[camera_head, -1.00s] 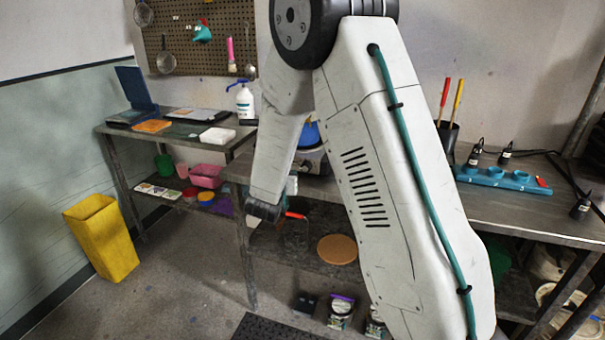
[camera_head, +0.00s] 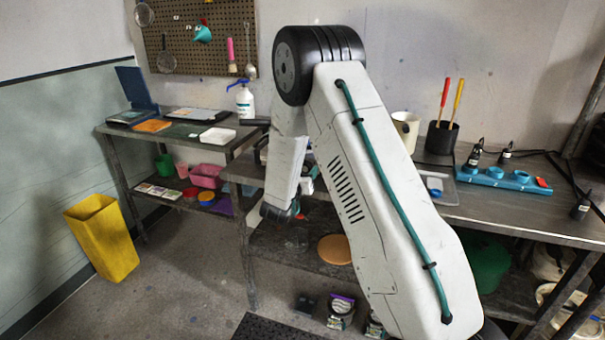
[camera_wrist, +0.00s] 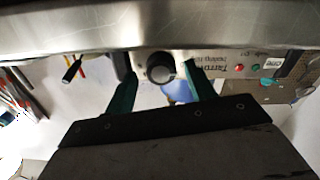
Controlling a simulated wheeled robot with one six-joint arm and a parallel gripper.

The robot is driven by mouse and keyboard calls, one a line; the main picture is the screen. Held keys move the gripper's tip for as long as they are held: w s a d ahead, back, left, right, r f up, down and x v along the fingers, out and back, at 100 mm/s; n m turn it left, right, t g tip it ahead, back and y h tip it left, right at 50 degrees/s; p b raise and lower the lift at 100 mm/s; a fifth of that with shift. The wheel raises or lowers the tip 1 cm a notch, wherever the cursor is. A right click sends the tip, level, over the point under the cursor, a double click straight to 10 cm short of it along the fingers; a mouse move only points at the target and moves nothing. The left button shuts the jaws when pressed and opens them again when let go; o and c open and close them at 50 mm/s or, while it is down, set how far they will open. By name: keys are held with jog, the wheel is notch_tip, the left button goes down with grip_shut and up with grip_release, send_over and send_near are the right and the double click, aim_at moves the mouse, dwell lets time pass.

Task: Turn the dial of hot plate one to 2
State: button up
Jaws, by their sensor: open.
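In the wrist view, which is upside down, a round dark dial (camera_wrist: 160,67) with a lighter grey face sits on the pale front panel (camera_wrist: 215,68) of a hot plate. The panel also bears lettering, a red and a green light and a small label. My gripper (camera_wrist: 160,75) is open, with one green finger on each side of the dial. I cannot tell whether the fingers touch it, or which number the dial points at. A blue rounded thing (camera_wrist: 180,89) shows beyond the panel. In the head view my arm hides the dial and most of the hot plate.
A metal bench edge (camera_wrist: 160,30) runs close to the gripper. On the bench stand a white mug (camera_head: 405,128), a black pot of tools (camera_head: 441,138) and a blue rack (camera_head: 500,178). An orange disc (camera_head: 335,249) lies on the shelf below. Floor by the yellow bin (camera_head: 102,238) is open.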

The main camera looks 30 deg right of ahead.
jog(key=c, duration=1)
jog(key=shift+m, duration=0.4)
jog(key=m, duration=0.6)
jog(key=shift+m, duration=0.4)
jog(key=m, duration=0.6)
jog(key=shift+m, duration=0.4)
jog(key=shift+f, duration=0.1)
jog(key=o, duration=1)
